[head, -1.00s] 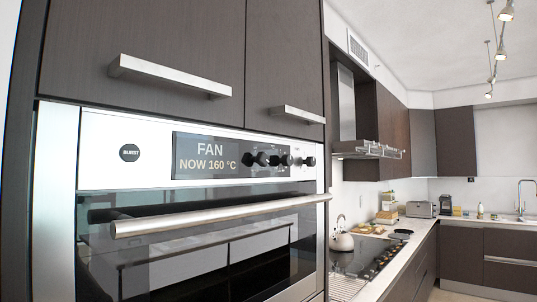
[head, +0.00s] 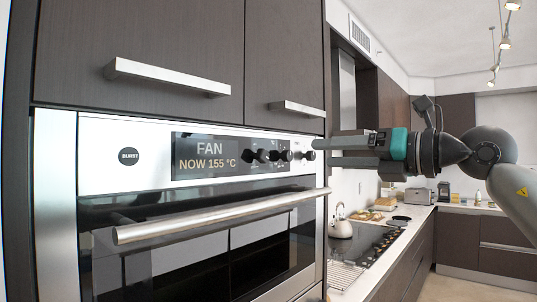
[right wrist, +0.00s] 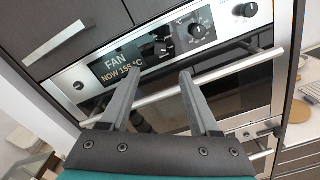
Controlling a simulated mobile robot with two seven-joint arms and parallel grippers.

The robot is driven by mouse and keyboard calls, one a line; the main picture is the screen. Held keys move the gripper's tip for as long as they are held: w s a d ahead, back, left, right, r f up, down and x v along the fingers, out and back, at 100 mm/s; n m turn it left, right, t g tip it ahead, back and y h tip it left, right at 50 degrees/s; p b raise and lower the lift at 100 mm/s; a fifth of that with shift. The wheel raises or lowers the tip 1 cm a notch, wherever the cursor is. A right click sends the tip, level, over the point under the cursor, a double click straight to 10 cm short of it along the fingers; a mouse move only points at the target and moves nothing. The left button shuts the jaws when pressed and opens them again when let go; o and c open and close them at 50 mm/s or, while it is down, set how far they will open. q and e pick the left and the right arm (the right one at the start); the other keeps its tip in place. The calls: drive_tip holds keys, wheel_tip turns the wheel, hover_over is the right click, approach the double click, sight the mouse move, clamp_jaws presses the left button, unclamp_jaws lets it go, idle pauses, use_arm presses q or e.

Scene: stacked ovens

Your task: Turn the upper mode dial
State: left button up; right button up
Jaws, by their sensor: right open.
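The upper oven's control panel (head: 110,170) has a display (head: 205,155) reading FAN, NOW 155 °C, with black dials to its right. The dial nearest the display (head: 260,156) shows in the right wrist view (right wrist: 163,48), as do the middle dial (right wrist: 197,31) and the far dial (right wrist: 245,10). I cannot read which is the mode dial. My right gripper (head: 318,152) comes in from the right, near the panel's right end. In the right wrist view my right gripper (right wrist: 161,77) is open and empty, its fingers pointing at the panel below the display. My left gripper is not in view.
A long oven handle (head: 220,215) juts out below the panel. Cabinet handles (head: 170,76) stick out above. A stove top with a white kettle (head: 340,227) lies to the right. A second panel (right wrist: 250,130) shows lower down in the right wrist view.

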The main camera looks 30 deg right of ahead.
drive_tip(key=w+p, duration=0.1)
drive_tip(key=p, duration=0.6)
approach(266, 155)
drive_tip(key=w, duration=0.2)
drive_tip(key=p+x, duration=0.1)
drive_tip(key=x, duration=0.2)
drive_tip(key=p+x, duration=0.2)
drive_tip(key=x, duration=0.1)
drive_tip(key=shift+a+r, duration=0.2)
drive_tip(key=shift+a, duration=0.2)
drive_tip(key=shift+w+a+f+p, duration=0.15)
drive_tip(key=shift+w+a+p, duration=0.15)
drive_tip(key=shift+w, duration=0.25)
drive_tip(key=shift+d, duration=0.1)
drive_tip(key=shift+c, duration=0.2)
clamp_jaws()
